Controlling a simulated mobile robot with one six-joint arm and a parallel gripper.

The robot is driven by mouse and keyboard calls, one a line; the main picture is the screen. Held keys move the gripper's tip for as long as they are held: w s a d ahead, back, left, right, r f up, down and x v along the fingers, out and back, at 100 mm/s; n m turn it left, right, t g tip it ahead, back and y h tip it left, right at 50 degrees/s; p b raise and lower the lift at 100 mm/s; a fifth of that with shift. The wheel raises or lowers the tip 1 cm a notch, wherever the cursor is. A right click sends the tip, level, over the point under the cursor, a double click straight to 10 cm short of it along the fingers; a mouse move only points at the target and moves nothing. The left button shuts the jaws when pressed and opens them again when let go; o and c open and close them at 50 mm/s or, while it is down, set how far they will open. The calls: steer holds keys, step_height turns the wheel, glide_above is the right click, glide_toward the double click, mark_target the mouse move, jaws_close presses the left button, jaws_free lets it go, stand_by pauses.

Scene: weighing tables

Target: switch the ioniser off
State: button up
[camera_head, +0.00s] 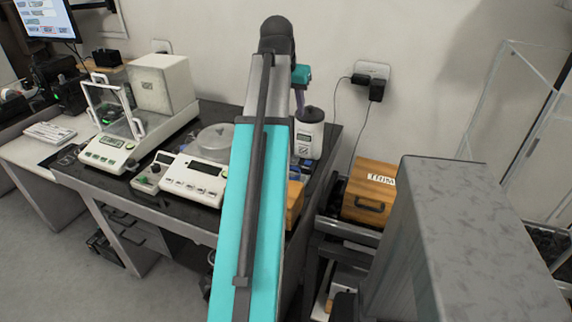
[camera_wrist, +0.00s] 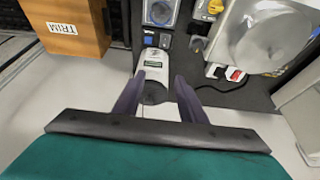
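I cannot tell for certain which device is the ioniser. A round-faced grey unit (camera_wrist: 160,11) at the top of the wrist view could be it. A small white box with a red rocker switch (camera_wrist: 235,74) lies right of centre in that view, with a dark cable nearby. A white device with a display and a black top (camera_wrist: 152,60) shows ahead of my fingers, and in the head view at the back of the table (camera_head: 308,136). My gripper (camera_wrist: 160,77) is open, its two dark fingers apart with nothing held. My arm hides part of the table in the head view.
A wooden box labelled TRIM (camera_head: 370,190) stands right of the table; it also shows in the wrist view (camera_wrist: 66,25). A balance with a round pan (camera_wrist: 272,42) is at the wrist view's right. A wall socket with plugs (camera_head: 372,72) is behind. A shielded balance (camera_head: 112,140) stands left.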

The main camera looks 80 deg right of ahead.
mark_target(295, 159)
step_height(295, 159, down, 9)
steer(key=b, duration=0.7)
steer(key=shift+w+r, duration=0.2)
steer(key=shift+w, duration=0.25)
steer(key=shift+f, duration=0.1)
steer(key=shift+b+x, duration=0.75)
steer(key=shift+x, duration=6)
jaws_close()
